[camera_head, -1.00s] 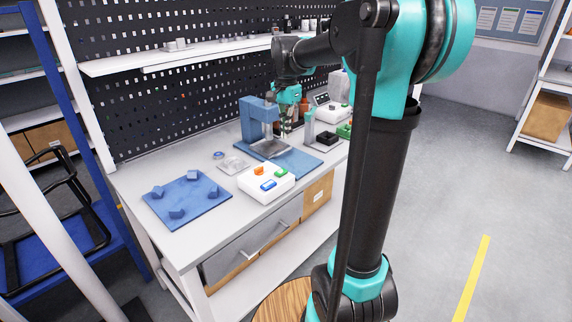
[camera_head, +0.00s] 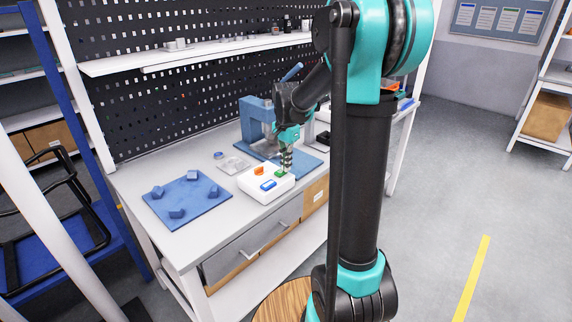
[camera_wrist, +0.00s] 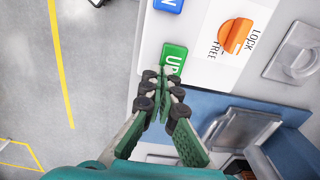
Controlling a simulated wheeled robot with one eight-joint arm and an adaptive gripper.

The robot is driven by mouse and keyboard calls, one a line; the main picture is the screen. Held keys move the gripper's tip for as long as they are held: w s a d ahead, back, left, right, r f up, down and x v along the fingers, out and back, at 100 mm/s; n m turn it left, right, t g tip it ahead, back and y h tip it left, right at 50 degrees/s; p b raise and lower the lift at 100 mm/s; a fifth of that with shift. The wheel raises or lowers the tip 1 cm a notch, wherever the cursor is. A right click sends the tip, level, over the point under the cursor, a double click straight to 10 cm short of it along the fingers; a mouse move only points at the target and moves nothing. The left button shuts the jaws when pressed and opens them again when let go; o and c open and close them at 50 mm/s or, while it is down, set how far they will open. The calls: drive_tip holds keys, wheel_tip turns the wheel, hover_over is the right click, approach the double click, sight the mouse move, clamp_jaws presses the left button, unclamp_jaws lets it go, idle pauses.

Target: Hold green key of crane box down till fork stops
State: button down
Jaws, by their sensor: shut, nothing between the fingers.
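The crane box (camera_head: 254,187) is a white box on the workbench, with an orange knob (camera_wrist: 235,36), a blue key (camera_head: 268,185) and a green key (camera_wrist: 173,58) marked "UP". The orange knob sits by the words "LOCK" and "FREE". My gripper (camera_head: 284,170) is shut and empty, pointing down at the green key. In the wrist view its fingertips (camera_wrist: 155,75) overlap the near edge of the green key. I cannot tell whether they touch or press it. The crane fork is not clearly seen.
A blue press-like stand (camera_head: 252,112) is behind the box on a blue plate (camera_head: 310,165). A blue board with several blocks (camera_head: 188,205) lies to the left. A shelf (camera_head: 200,52) runs above the bench. Bare bench top lies around the blue board.

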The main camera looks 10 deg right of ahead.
drive_tip(key=shift+f, duration=0.1)
drive_tip(key=shift+f, duration=0.35)
drive_tip(key=shift+s+f, duration=0.2)
drive_tip(key=shift+f, duration=0.4)
drive_tip(key=shift+w, duration=0.2)
idle(1.1)
drive_tip(key=shift+r, duration=0.25)
wheel_tip(320, 180, up, 14)
drive_tip(key=shift+f, duration=0.15)
